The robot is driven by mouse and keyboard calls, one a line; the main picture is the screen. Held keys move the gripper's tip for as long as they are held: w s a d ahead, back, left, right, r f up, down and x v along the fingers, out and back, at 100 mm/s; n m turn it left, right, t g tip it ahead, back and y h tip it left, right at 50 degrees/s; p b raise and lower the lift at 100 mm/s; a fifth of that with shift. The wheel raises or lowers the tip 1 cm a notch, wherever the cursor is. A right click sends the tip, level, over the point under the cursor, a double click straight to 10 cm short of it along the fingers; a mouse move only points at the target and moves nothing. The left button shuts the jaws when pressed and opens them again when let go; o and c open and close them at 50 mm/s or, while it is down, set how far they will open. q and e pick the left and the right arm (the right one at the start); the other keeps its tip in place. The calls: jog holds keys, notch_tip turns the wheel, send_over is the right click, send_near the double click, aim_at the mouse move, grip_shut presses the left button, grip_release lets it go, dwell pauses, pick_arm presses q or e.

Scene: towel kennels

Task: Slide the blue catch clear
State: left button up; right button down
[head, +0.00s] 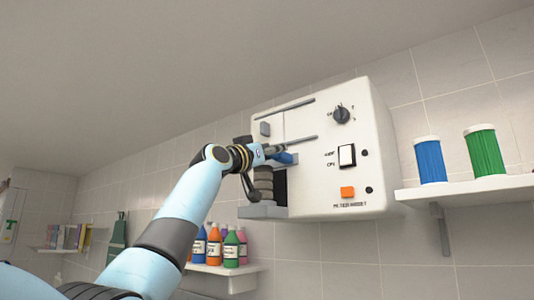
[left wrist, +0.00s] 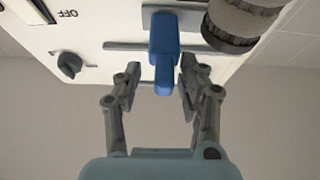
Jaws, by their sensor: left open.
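The blue catch (left wrist: 164,55) stands out from the front of a white wall-mounted machine (head: 340,118). In the left wrist view it lies between the fingers of my left gripper (left wrist: 158,82), with a gap on the left and the right finger close beside it; I cannot tell whether that finger touches. My left gripper is open. In the head view the catch (head: 283,158) shows just right of my left gripper (head: 262,153), which partly hides the machine's front. My right gripper is in neither view.
The machine has a dark knob (head: 341,115), a rocker switch (head: 346,155), an orange button (head: 347,192) and grey rails. A dark ribbed cylinder (head: 263,183) sits below my gripper. A right shelf (head: 470,190) holds blue and green spools; a lower shelf (head: 225,270) holds several bottles.

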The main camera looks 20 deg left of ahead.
pick_arm(q)
jog(key=v, duration=1.2)
jog(key=shift+w+f, duration=0.15)
